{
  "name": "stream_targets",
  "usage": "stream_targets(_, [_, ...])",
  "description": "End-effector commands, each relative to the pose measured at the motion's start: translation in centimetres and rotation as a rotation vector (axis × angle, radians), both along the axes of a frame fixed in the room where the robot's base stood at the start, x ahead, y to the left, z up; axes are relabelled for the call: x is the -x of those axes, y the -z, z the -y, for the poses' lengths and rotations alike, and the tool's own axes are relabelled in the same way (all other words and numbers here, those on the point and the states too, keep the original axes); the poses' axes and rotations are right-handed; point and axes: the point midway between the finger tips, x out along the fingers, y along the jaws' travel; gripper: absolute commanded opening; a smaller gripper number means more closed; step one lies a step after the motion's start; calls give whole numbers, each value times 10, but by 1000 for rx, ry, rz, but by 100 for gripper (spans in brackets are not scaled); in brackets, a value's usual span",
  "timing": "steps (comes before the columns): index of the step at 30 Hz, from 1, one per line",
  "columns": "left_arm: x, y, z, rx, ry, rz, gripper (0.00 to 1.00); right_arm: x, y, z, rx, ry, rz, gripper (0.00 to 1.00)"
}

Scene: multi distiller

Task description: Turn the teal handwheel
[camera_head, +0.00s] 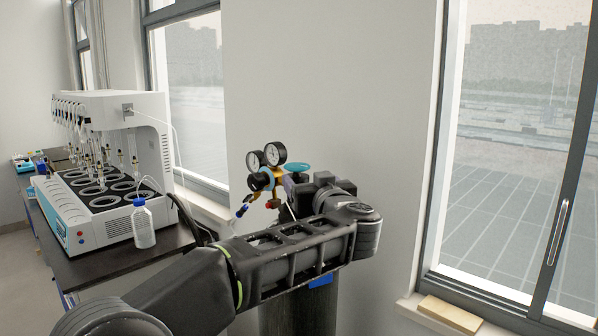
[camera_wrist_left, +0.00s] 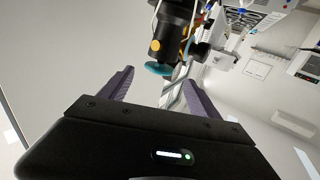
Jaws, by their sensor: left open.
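The teal handwheel (camera_head: 297,167) sits at the right side of the gas regulator (camera_head: 268,180), by two round black gauges (camera_head: 265,155). In the left wrist view the teal handwheel (camera_wrist_left: 158,69) lies just beyond the fingertips, between the two purple fingers. My left gripper (camera_head: 289,188) is close to the regulator, below the handwheel in the head view, and is mostly hidden by my own wrist. In the left wrist view my left gripper (camera_wrist_left: 160,88) is open and empty, with no visible contact with the wheel. My right gripper is not in view.
A white distiller (camera_head: 110,160) stands on a dark bench (camera_head: 120,262) at the left, with a blue-capped bottle (camera_head: 143,225) at its edge. A dark cylinder (camera_head: 285,312) stands under my arm. A wooden block (camera_head: 450,314) lies on the right windowsill.

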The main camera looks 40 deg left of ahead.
Motion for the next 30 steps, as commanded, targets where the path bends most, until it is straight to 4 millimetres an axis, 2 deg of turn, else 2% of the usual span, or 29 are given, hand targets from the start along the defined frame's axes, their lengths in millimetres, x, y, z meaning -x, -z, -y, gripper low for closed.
stream_targets(14, [-4,0,-6,-6,-4,-12,72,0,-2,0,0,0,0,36])
stream_targets(25, [-35,-1,-48,-6,-4,-12,72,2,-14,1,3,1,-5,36])
stream_targets(30, [-45,0,-61,-6,-1,-11,72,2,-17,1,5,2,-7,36])
